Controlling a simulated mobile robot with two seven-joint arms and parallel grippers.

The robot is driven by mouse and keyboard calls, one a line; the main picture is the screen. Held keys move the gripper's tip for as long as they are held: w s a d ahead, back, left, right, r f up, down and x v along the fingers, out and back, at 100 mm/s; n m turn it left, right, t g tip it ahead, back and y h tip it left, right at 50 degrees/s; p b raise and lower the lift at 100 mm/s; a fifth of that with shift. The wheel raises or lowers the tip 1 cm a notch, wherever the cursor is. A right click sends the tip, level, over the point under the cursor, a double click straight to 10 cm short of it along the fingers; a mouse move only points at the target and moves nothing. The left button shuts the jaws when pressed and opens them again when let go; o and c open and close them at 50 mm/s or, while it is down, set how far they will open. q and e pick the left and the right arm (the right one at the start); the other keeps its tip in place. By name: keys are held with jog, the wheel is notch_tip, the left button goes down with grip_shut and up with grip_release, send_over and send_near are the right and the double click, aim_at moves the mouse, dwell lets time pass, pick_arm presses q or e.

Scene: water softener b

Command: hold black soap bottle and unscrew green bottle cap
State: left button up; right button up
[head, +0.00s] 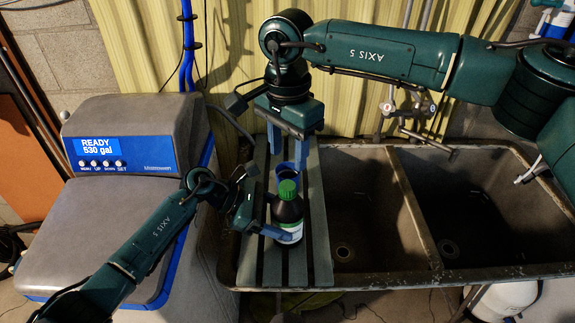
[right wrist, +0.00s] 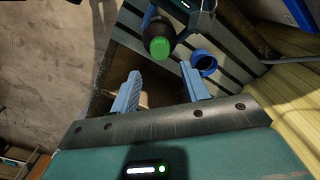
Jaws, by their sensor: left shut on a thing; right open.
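The black soap bottle (head: 288,211) stands upright on the grey slatted rack, with a white label low on its side. Its green cap (head: 288,189) is on top. My left gripper (head: 280,216) is shut on the bottle's body from the left. My right gripper (head: 286,150) points down behind the bottle, open, with nothing between its fingers. In the right wrist view, the green cap (right wrist: 160,47) lies beyond the open fingers (right wrist: 164,86), apart from them.
A blue cup or ring (right wrist: 204,63) is on the rack close behind the bottle. The slatted rack (head: 273,268) lies across the left of a double sink (head: 430,215) with empty basins. The grey water softener (head: 110,225) stands at left. A tap (head: 410,110) is behind the sink.

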aim_at(288, 185)
notch_tip(288, 185, down, 8)
jog(key=shift+r, duration=0.1)
jog(key=c, duration=0.9)
jog(key=shift+o, duration=0.2)
jog(key=n, duration=0.4)
jog(key=shift+n, duration=0.4)
jog(key=n, duration=0.5)
jog(key=shift+a, duration=0.1)
jog(key=n, duration=0.5)
jog(key=shift+r, duration=0.1)
jog(key=n, duration=0.5)
jog(key=shift+s+n, duration=0.1)
jog(key=shift+n, duration=0.3)
jog(key=o, duration=0.8)
